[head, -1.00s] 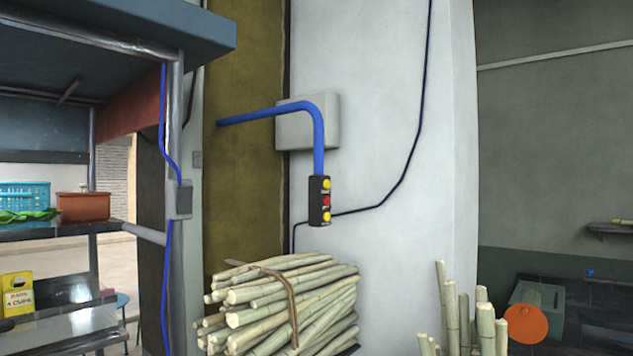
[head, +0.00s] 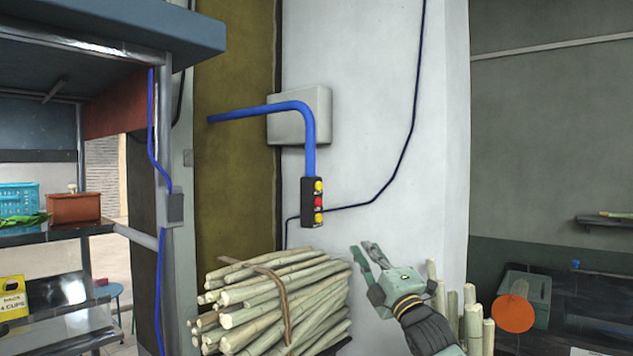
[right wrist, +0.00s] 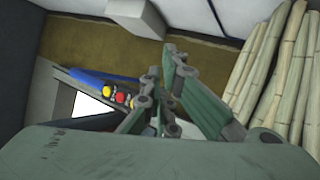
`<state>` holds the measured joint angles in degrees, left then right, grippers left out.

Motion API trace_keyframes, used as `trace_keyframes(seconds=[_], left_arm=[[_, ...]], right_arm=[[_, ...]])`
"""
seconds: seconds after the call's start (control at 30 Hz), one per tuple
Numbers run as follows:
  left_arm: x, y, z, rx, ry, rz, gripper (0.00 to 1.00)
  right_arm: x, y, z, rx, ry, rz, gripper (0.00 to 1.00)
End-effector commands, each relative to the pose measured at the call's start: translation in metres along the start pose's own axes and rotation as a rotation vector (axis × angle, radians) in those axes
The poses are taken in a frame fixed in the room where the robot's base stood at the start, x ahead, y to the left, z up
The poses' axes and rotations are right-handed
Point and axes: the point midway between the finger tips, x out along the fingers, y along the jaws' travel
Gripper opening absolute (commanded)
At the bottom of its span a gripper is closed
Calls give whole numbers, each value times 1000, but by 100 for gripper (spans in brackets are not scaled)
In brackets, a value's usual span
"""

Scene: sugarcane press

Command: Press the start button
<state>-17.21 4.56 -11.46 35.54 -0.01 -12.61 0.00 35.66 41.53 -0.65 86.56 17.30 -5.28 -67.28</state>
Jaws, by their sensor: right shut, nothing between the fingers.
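A small black control box (head: 306,203) hangs from the end of a bent blue pipe (head: 309,150) in the head view. It has a yellow button on top, a red one in the middle and a yellow one at the bottom. Their labels are too small to read. My right gripper (head: 367,249) is shut and empty, to the right of and below the box, apart from it. In the right wrist view the box (right wrist: 119,97) shows left of my gripper's fingers (right wrist: 173,62), its lower end partly hidden by them. My left gripper is not in view.
A tied bundle of cane (head: 270,300) lies below the box, with upright canes (head: 471,318) to the right. A grey wall box (head: 318,115) sits behind the pipe. A metal stall frame (head: 166,250) stands at left. Space between gripper and control box looks clear.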

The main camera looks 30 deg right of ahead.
Motion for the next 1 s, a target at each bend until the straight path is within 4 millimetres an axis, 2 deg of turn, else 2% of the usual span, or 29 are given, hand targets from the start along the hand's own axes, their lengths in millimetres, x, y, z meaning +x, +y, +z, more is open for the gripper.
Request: trace_keyframes(seconds=[0.03, 0.2, 0.3, 0.4, 0.57, 1.0], left_arm=[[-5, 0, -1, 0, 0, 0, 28], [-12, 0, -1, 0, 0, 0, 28], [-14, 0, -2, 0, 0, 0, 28], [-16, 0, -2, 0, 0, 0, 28], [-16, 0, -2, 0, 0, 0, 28], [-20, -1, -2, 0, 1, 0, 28]], right_arm=[[6, 31, -1, -28, 7, 41, 0], [14, 101, -5, -110, 25, 144, 0], [16, 130, -8, -146, 31, 187, 0], [16, 149, -9, -170, 34, 216, 0], [15, 160, -10, -185, 35, 233, 0], [21, 158, -12, -183, 34, 232, 0]])
